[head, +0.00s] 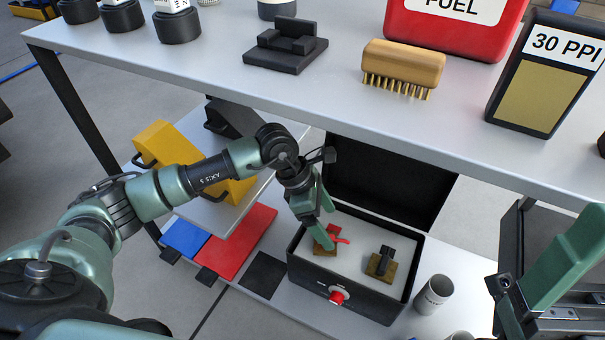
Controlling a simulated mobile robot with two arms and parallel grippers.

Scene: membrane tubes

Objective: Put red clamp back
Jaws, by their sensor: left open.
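The red clamp (340,239) sits on a small wooden base (325,250) inside an open black box with a pale inside (296,266), on the lower shelf. My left gripper (330,229) is open and points down into the box, its fingers right at the red clamp. One finger hides part of the clamp, and I cannot tell whether they touch. A black clamp (385,262) on another wooden base stands to its right in the box. Part of my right gripper (560,258) shows large at the right edge; its fingertips are not clear.
The box's black lid (390,183) stands open at the back. The grey upper shelf (200,75) overhangs it, bearing a brush (403,65) and a black holder (286,45). A grey cup (434,295) stands right of the box. Red (240,240) and blue (185,238) panels lie left.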

